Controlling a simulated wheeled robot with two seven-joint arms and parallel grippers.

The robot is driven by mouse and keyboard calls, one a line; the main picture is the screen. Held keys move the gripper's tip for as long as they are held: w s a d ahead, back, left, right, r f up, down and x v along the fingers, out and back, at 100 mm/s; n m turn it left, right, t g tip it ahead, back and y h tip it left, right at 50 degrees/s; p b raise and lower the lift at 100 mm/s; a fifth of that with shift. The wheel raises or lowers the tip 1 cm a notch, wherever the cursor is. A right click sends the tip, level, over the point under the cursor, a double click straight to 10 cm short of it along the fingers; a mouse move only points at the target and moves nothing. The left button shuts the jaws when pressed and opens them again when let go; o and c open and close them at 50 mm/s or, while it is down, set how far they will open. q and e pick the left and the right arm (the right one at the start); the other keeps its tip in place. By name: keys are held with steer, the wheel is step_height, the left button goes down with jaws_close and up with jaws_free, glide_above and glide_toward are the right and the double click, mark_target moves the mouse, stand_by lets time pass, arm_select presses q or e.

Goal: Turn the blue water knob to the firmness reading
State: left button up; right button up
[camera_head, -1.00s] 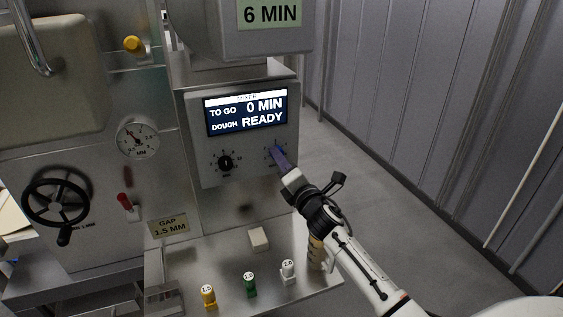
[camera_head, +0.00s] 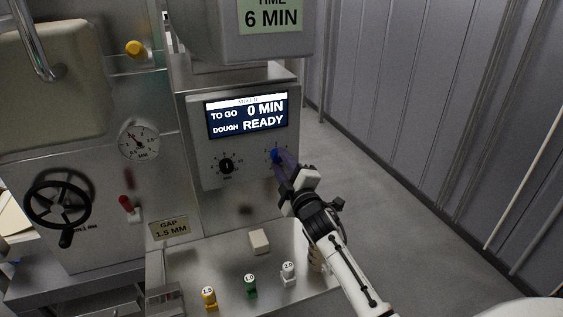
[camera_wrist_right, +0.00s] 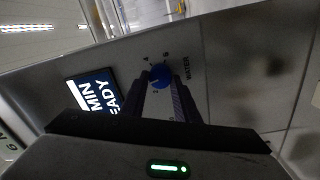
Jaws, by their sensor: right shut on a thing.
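The blue water knob (camera_head: 275,155) is on the mixer's control panel, right of a black knob. In the right wrist view the knob (camera_wrist_right: 160,76) sits between my finger tips, with a printed scale and the word WATER beside it. My right gripper (camera_head: 280,163) reaches it from the lower right and is shut on it. The exact pointer setting is too small to read. The mixer's display (camera_head: 247,115) reads TO GO 0 MIN and DOUGH READY; I see no firmness number on it. My left gripper is not in view.
A black timer-style knob (camera_head: 226,166) is close on the left. A round gauge (camera_head: 138,143), a black handwheel (camera_head: 57,202) and a red switch (camera_head: 126,203) are farther left. Several numbered pegs and a pale block (camera_head: 259,241) stand on the metal shelf below. Floor at right is clear.

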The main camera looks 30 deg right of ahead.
steer(key=shift+m, duration=1.1)
steer(key=o, duration=1)
steer(key=shift+o, duration=0.2)
steer(key=v, duration=1)
steer(key=shift+s+a, duration=0.1)
steer(key=shift+a, duration=0.05)
